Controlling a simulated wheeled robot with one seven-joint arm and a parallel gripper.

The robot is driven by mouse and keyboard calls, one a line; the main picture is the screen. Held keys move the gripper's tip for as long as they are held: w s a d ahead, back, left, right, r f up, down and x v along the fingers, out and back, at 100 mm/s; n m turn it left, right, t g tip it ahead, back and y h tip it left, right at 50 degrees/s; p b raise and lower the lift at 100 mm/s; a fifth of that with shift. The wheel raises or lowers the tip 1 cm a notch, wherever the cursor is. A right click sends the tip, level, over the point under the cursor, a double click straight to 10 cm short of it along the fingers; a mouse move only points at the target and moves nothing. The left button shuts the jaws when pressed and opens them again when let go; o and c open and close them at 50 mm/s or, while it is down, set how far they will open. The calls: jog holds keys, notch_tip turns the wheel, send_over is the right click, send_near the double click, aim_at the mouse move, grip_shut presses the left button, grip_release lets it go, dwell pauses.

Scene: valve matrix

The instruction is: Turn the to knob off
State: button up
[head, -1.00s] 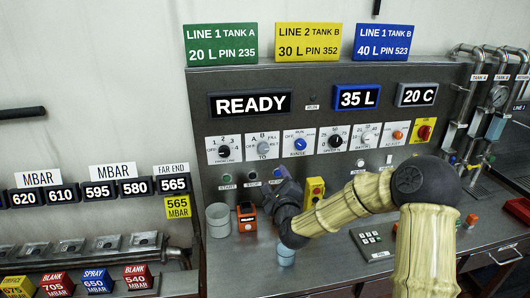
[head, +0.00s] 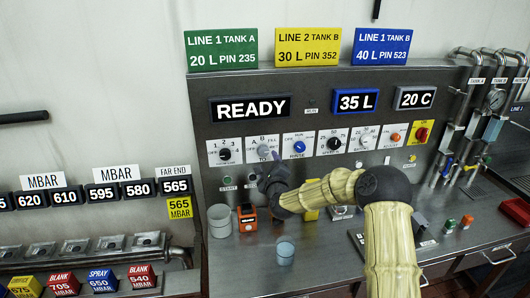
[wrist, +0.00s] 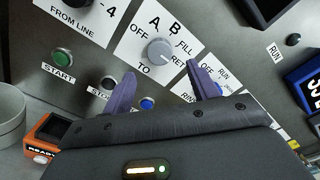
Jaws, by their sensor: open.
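The TO knob is a round grey knob on a white plate marked OFF, A, B, FILL and RET. It shows at the centre top of the wrist view (wrist: 160,51) and on the upright panel in the head view (head: 263,150). Its pointer direction is too small to tell. OFF is at the knob's left. My gripper (wrist: 161,70) is open and empty, with its two purple fingers apart below the knob, one to each side. In the head view my gripper (head: 268,165) is just below the knob plate, partly hidden by its own wrist.
The FROM LINE knob (head: 224,154) is left of the TO knob and the blue RINSE knob (head: 299,147) is right. The green START button (wrist: 63,56) and blue button (wrist: 147,104) are below. A grey cup (head: 219,221) and an orange device (head: 247,218) stand on the bench.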

aim_at(264, 153)
jog(key=shift+p+x, duration=1.05)
jog(key=shift+x, duration=2.1)
jog(key=shift+f, duration=0.1)
jog(key=c, duration=1)
